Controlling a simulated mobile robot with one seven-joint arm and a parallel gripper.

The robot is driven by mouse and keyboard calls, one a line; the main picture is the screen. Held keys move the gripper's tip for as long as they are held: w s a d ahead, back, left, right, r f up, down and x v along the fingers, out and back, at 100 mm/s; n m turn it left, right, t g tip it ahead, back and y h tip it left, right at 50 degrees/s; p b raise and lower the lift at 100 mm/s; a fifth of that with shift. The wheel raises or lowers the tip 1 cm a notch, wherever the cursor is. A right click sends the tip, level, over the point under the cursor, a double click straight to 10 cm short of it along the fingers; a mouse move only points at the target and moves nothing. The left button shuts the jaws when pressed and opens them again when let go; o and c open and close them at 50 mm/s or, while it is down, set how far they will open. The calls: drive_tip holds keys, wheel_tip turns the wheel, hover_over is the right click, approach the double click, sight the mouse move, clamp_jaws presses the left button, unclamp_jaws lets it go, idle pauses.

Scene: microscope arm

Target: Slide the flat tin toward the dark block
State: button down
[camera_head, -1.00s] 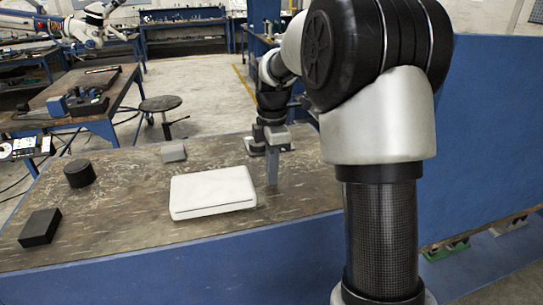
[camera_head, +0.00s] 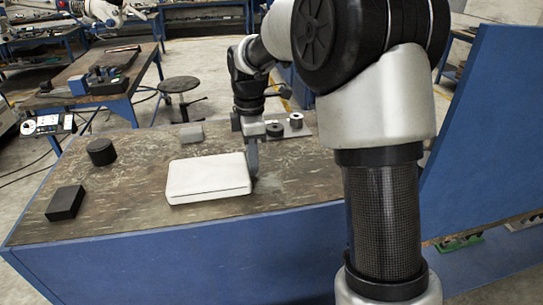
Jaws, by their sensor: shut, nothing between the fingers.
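The flat tin (camera_head: 208,178) is a white, low rectangular box lying on the brown worktable, in the middle of the head view. The dark block (camera_head: 65,203) is a black rectangular block at the table's left front, well to the left of the tin. My gripper (camera_head: 253,178) points down at the tin's right end, with its fingers shut and empty. The fingertips are low, by the table surface; they look right against the tin's right side, but I cannot tell whether they touch it.
A dark round cylinder (camera_head: 101,152) stands behind the dark block. A small grey block (camera_head: 191,134) lies behind the tin. Small round parts on a grey plate (camera_head: 308,130) sit at the back right. The tabletop (camera_head: 125,200) between tin and dark block is clear.

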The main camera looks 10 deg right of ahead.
sight(174, 173)
drive_tip(key=a+p, duration=0.4)
drive_tip(key=a, duration=1.5)
drive_tip(key=shift+a+p, duration=0.3)
drive_tip(key=shift+a, duration=0.05)
drive_tip(key=shift+d, duration=0.15)
